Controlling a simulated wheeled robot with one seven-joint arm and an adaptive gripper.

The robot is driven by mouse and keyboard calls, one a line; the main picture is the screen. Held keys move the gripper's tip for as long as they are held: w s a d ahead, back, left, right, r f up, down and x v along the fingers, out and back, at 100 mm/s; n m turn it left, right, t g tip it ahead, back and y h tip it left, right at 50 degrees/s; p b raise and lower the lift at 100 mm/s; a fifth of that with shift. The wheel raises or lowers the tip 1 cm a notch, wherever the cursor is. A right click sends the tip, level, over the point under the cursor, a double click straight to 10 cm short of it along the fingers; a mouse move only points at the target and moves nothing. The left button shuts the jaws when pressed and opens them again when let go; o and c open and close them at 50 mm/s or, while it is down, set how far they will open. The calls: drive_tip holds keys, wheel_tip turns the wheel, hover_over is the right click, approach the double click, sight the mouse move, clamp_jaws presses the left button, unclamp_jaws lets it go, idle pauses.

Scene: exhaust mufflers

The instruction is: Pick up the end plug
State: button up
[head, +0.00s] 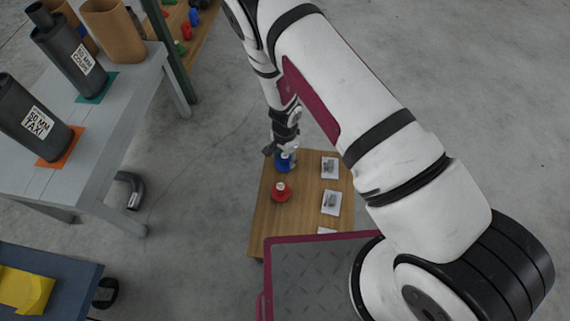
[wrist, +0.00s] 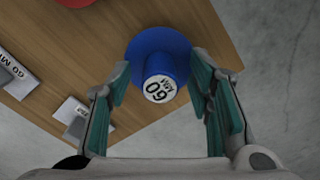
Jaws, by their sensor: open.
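A blue end plug (head: 285,163) with a wide round flange and a narrower round knob stands on the wooden table. In the wrist view the blue plug (wrist: 160,62) shows a white label on its knob that seems to read 60. My gripper (head: 275,149) is at the blue plug and partly hides it in the head view. In the wrist view my gripper (wrist: 161,68) is open, one finger on each side of the plug, with gaps beside the knob. A red end plug (head: 281,191) stands nearer on the same table; its label is too small to read.
The wooden table (head: 262,225) also carries several white picture cards (head: 331,203) on its right side. A metal plate with a magenta rim (head: 310,238) lies in front. A grey bench (head: 110,120) with dark mufflers (head: 73,58) stands left. The floor right of the table is clear.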

clamp_jaws()
drive_tip(key=shift+r, duration=0.1)
